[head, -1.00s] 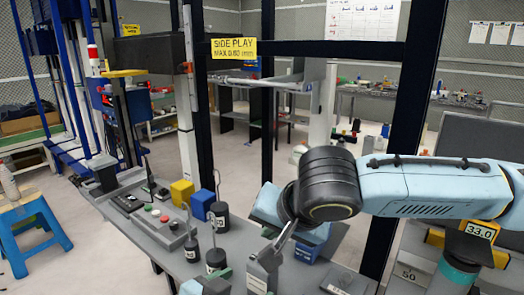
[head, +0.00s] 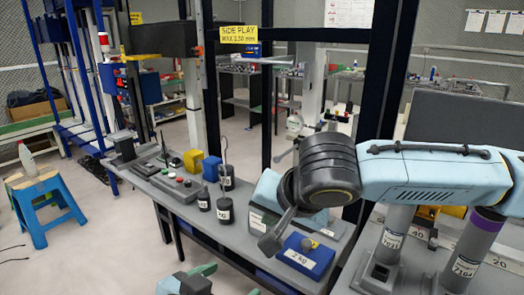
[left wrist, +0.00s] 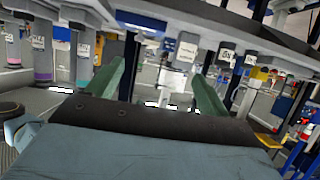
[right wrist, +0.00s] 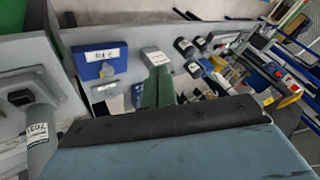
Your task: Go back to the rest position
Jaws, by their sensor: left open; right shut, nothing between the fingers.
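My left gripper (head: 235,279) shows at the bottom edge of the head view, mostly cut off, over the floor in front of the bench. In the left wrist view its two green fingers (left wrist: 165,78) stand wide apart with nothing held between them.
A grey bench (head: 240,232) carries a blue 2 kg block (head: 305,258), black weights (head: 224,210), a yellow block (head: 193,161) and a button panel (head: 180,186). Labelled posts (head: 394,238) stand at right.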

